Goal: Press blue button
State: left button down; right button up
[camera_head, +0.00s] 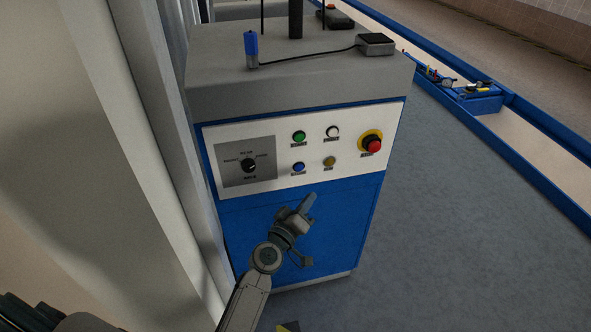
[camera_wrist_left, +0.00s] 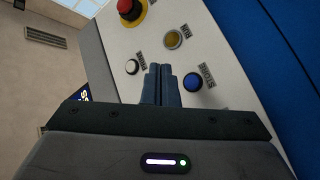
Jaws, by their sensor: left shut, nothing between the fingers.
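The blue button (camera_head: 298,166) sits at the lower left of the button group on the white control panel (camera_head: 225,137). In the left wrist view the blue button (camera_wrist_left: 193,82) is just right of my fingertips. My left gripper (camera_head: 311,198) is shut and empty, below the panel in the head view. Its closed fingers (camera_wrist_left: 159,82) also show in the left wrist view, pointing at the panel; I cannot tell any contact. My right gripper is not in view.
Near the blue button are a green button (camera_head: 299,136), a white button (camera_head: 332,131), a yellow button (camera_head: 329,162) and a red emergency stop (camera_head: 374,146). A rotary knob (camera_head: 249,165) is at the left.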

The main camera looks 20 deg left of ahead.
aim_at(299, 168)
pick_arm(q)
jog(key=shift+w, duration=0.15)
jog(key=w+a, duration=0.1)
jog(key=w, duration=0.1)
jog(key=w+a, duration=0.4)
jog(key=w, duration=0.1)
jog(key=shift+f+b, duration=0.1)
jog(key=shift+b, duration=0.2)
jog(key=shift+d, duration=0.1)
dwell(1.3)
dwell(0.6)
jog(key=shift+w, duration=0.1)
jog(key=shift+w+a, duration=0.25)
jog(key=shift+w, duration=0.05)
